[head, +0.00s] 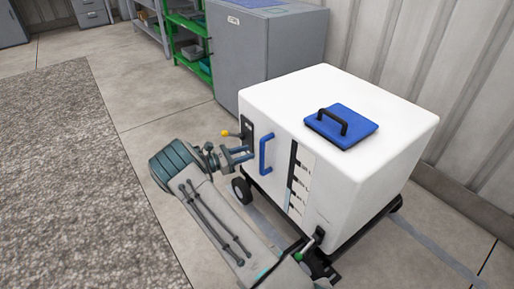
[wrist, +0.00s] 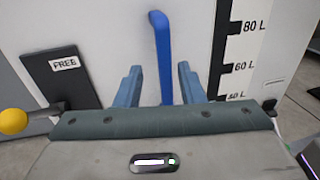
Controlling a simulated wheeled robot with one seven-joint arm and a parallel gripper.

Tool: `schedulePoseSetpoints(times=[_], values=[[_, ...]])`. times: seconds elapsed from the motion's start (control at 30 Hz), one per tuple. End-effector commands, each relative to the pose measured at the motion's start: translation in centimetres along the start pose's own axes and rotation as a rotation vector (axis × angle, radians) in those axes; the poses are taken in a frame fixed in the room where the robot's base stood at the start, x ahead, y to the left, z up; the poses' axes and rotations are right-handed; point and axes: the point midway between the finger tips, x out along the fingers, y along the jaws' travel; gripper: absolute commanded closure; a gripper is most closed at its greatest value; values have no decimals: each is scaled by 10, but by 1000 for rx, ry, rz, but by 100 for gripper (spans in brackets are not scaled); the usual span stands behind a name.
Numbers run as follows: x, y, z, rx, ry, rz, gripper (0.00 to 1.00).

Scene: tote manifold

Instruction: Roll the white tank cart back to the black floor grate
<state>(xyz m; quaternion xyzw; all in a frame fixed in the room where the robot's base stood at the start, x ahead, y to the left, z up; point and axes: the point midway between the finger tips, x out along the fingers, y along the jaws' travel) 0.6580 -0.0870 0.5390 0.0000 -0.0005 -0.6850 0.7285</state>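The white tank cart (head: 375,178) stands on black wheels beside the corrugated wall, with a blue lid (head: 352,128) on top. A vertical blue handle (head: 266,153) is on its near face, and also shows in the wrist view (wrist: 162,50). My gripper (head: 248,154) is close to that face, just left of the handle in the head view. In the wrist view my gripper (wrist: 159,78) is open, with the handle lined up between its fingers; I cannot tell whether they touch it. A black plate reads FREE (wrist: 65,66), beside a yellow knob (wrist: 13,121). No black floor grate shows.
A grey cabinet (head: 245,60) stands behind the cart and a green shelf rack (head: 183,45) is left of it. A grey speckled mat (head: 75,170) covers the left floor. Bare concrete (head: 140,85) lies between mat and furniture. The wall (head: 400,45) is close behind the cart.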

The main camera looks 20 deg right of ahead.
Motion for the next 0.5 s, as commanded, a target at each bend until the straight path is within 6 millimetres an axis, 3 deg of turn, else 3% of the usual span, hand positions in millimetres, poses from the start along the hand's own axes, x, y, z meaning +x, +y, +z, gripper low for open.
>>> schedulePoseSetpoints(times=[0.23, 0.5], values=[[-48, 0, 0, -1, 0, 0, 65], [-66, 0, 0, -1, 1, -3, 65]])
